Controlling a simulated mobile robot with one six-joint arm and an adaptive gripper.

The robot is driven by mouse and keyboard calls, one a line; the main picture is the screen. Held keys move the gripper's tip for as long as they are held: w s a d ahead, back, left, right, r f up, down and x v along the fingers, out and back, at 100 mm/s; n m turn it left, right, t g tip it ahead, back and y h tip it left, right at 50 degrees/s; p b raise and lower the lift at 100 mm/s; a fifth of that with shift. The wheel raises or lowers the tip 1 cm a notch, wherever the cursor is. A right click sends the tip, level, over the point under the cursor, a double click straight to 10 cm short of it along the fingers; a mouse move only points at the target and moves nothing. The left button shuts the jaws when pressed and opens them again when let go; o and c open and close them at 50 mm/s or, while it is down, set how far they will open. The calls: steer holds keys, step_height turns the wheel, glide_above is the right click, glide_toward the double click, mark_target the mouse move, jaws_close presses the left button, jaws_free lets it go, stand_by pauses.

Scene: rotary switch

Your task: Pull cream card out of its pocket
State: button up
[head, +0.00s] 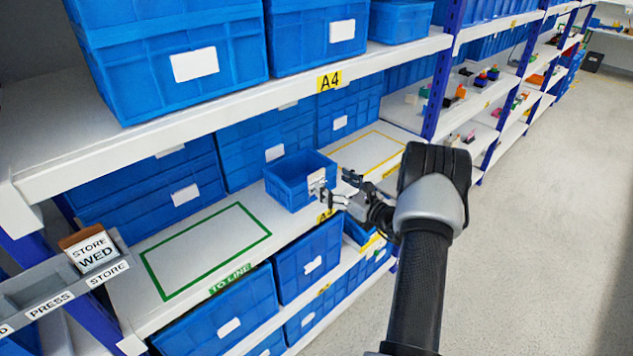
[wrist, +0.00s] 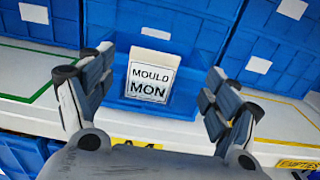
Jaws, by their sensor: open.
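A pale cream card (wrist: 152,86) printed "MOULD MON" stands at the front of a small blue bin (head: 290,182). Its lower part sits against the bin's blue front; the pocket itself is hard to make out. In the head view the card (head: 316,180) is small and partly behind my fingers. My gripper (head: 338,188) is open in front of the bin. In the wrist view its fingers (wrist: 160,75) stand to the left and right of the card, apart from it, with nothing held between them.
The bin stands on a white shelf between a green-outlined area (head: 205,250) and a yellow-outlined area (head: 372,152), both empty. Large blue bins (head: 265,145) stand behind. The upper shelf edge (head: 240,106) overhangs. A grey rack (head: 62,290) at left holds a "STORE WED" card (head: 93,252).

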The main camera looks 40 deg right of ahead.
mark_target(317, 174)
steer(key=w, duration=0.2)
steer(key=w+a, duration=0.1)
steer(key=w, duration=0.2)
steer(key=shift+f, duration=0.2)
steer(key=shift+s, duration=0.15)
steer(key=c, duration=0.9)
steer(key=shift+r, duration=0.15)
